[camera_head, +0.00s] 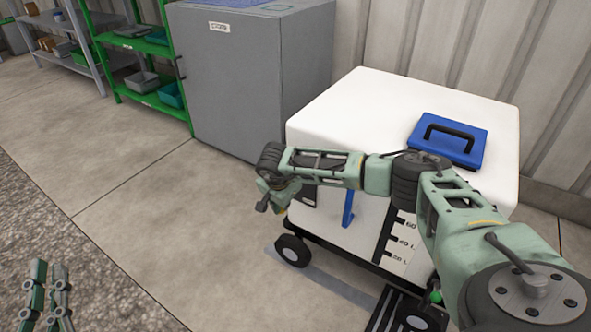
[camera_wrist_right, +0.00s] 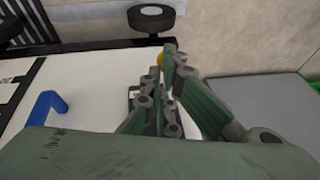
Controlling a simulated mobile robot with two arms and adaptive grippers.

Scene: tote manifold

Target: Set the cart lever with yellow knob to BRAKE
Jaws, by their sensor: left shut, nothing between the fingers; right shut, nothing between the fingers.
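The white cart (camera_head: 400,95) stands on wheels at the right of the head view. A small part of the yellow knob (camera_wrist_right: 161,60) shows in the right wrist view beside my right gripper's fingertips (camera_wrist_right: 175,53); the fingers hide the rest, and I cannot tell if they touch it. A dark plate (camera_wrist_right: 134,92) on the cart shows behind the fingers. The lever's position and any BRAKE marking are not readable. In the head view my right gripper (camera_head: 263,205) is shut and empty by the cart's left side. My left gripper (camera_head: 49,268) is shut and empty at the lower left.
A blue lid with a black handle (camera_head: 447,146) is on the cart's top, and a blue handle (camera_head: 348,208) on its side. A grey cabinet (camera_head: 235,85) stands behind, with a green shelf (camera_head: 112,42) left of it. The floor at left is clear.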

